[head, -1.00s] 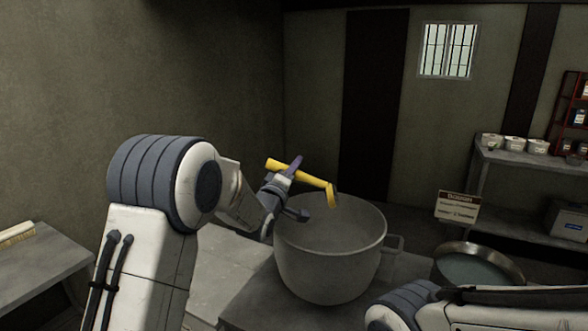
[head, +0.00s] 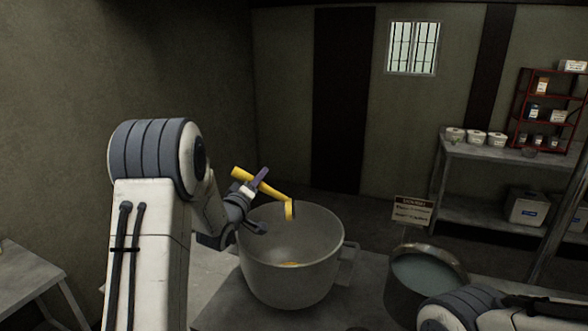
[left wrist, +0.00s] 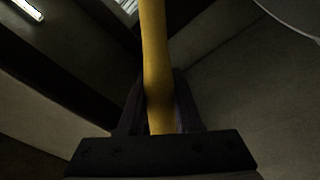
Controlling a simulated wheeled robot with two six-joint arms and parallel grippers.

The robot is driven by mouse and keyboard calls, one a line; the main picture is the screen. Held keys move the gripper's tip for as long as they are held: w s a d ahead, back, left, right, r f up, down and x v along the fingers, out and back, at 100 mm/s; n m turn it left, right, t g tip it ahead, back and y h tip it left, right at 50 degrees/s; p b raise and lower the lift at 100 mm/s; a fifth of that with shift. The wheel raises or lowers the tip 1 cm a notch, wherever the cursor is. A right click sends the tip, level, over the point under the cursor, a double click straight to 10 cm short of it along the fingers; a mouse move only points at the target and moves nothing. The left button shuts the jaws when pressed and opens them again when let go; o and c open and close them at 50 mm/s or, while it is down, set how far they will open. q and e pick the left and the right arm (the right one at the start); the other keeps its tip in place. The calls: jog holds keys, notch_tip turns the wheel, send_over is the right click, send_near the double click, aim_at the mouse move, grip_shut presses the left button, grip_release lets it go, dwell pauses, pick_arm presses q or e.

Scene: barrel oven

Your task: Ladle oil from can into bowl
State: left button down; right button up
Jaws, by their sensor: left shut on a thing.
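The handle also shows between the fingers in the left wrist view (left wrist: 157,70). The ladle's bent end points down over the bowl's inside; its scoop cannot be made out. A round metal can (head: 412,291) holding bluish-grey liquid stands right of the bowl. My right arm is at the bottom right; its gripper is out of view.
The bowl stands on a grey table (head: 225,303). A sign (head: 412,211) rises behind the can. A shelf table (head: 500,155) with white pots and a red rack (head: 545,112) stand at the back right. Another table (head: 30,270) is at the left.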

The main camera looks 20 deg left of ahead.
pick_arm(q)
jog(key=w+d+r+m+g+y+p, duration=0.1)
jog(key=w+d+m+g+p, duration=0.1)
jog(key=d+m+p, duration=0.5)
jog(key=w+d+r+m+g+y+p, duration=0.1)
jog(key=w+d+m+g+y+p, duration=0.1)
jog(key=d+m+p, duration=0.6)
jog(key=shift+w+d+g, duration=0.3)
jog(key=shift+w+g, duration=0.3)
jog(key=shift+a, duration=0.15)
dwell(0.6)
